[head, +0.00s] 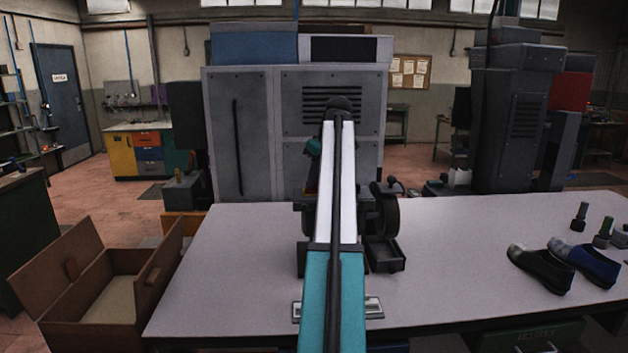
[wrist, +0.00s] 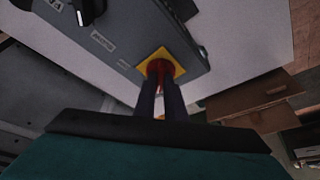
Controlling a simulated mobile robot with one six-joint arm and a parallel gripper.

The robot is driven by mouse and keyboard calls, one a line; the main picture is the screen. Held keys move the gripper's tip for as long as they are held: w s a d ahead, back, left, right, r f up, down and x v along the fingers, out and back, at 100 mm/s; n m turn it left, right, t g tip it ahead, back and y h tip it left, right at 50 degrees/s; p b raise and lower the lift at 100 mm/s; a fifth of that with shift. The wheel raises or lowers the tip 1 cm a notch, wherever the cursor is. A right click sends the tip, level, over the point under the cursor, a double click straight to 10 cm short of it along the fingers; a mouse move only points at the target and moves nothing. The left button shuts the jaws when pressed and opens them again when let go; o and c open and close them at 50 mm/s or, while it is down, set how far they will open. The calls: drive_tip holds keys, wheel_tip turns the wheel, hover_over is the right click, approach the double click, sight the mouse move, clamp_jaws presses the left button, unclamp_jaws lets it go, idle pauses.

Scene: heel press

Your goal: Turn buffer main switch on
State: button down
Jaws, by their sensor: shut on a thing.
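The buffer (head: 387,210) stands on the bench behind my arm in the head view, with a dark wheel on its right side and much of it hidden. In the wrist view its grey housing (wrist: 125,35) carries a red switch handle (wrist: 158,66) on a yellow square plate (wrist: 178,66). My gripper (wrist: 160,88) has its two dark fingers close together, shut on the red handle. The fingers hide part of the handle, and I cannot tell its turn position.
A black knob (wrist: 86,10) sits farther along the housing. The bench top (head: 450,270) is clear right of the buffer, with dark shoes (head: 540,268) and small bottles (head: 580,216) at its right end. An open brown box (head: 70,335) stands left of the bench.

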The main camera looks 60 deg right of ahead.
drive_tip(key=m, duration=0.2)
drive_tip(key=m+h, duration=0.1)
drive_tip(key=m, duration=0.1)
drive_tip(key=shift+w+a+g+h+p, duration=0.1)
drive_tip(key=shift+a+g+h+p, duration=0.1)
drive_tip(key=shift+g+h+p, duration=0.15)
drive_tip(key=shift+m+g+h+p, duration=0.35)
drive_tip(key=shift+m+g+h, duration=0.1)
drive_tip(key=shift+m, duration=1.55)
drive_tip(key=shift+d, duration=0.1)
drive_tip(key=c, duration=1.8)
unclamp_jaws()
drive_tip(key=shift+r, duration=0.15)
drive_tip(key=shift+a+r+p, duration=0.25)
drive_tip(key=shift+r+p, duration=0.2)
drive_tip(key=shift+r, duration=0.05)
drive_tip(key=shift+p+v, duration=3.55)
drive_tip(key=shift+v, duration=2.7)
